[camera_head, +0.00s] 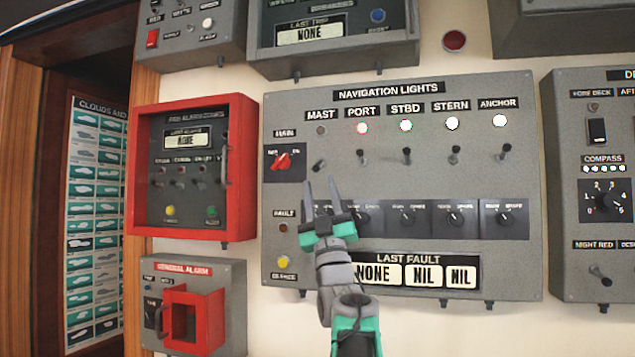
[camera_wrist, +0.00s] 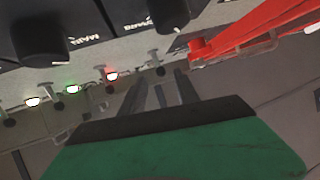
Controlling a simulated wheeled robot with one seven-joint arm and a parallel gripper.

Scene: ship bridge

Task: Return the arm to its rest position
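My gripper (camera_head: 320,181) is raised in front of the left part of the navigation lights panel (camera_head: 400,290), below the mast toggle (camera_head: 320,163). Its two fingers point up and stand apart, with nothing seen between them. The wrist view shows the fingers (camera_wrist: 157,88) spread as well, with the panel beyond them. My green and grey arm reaches up from the bottom of the head view and covers part of the panel's lower left. Whether the fingertips touch the panel cannot be told.
The port (camera_head: 362,128), starboard (camera_head: 406,125), stern (camera_head: 452,123) and anchor (camera_head: 500,121) lamps are lit; the mast lamp (camera_head: 321,130) is dark. A red-framed alarm box (camera_head: 246,170) and a general alarm box (camera_head: 236,300) stand out at left. Another panel (camera_head: 560,250) is at right.

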